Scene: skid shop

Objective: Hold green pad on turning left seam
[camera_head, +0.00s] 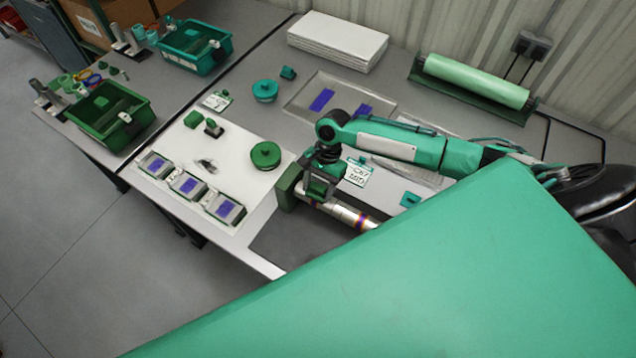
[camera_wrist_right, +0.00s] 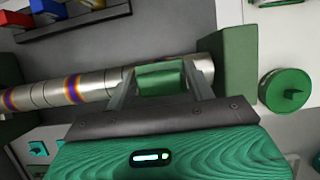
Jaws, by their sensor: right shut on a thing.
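My right gripper (camera_head: 318,196) is over the left end of a silver pipe (camera_head: 342,212), beside the dark green block (camera_head: 288,186) at that end. In the right wrist view its two fingers (camera_wrist_right: 160,84) are shut on a green pad (camera_wrist_right: 160,78). The pad lies across the pipe (camera_wrist_right: 110,86), close to the green block (camera_wrist_right: 238,70); I cannot tell whether it touches the metal. A purple-orange seam band (camera_wrist_right: 72,90) shows beside the gripper, and another (camera_wrist_right: 8,100) lies farther along. Any seam under the pad is hidden. My left gripper is not in view.
A round green lidded pot (camera_head: 265,155) and several grey blocks with purple tops (camera_head: 188,184) stand on the white mat. A label card (camera_head: 357,172) stands close behind the gripper. Green bins (camera_head: 108,114) are at the left; a green roll (camera_head: 478,80) is at the back.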

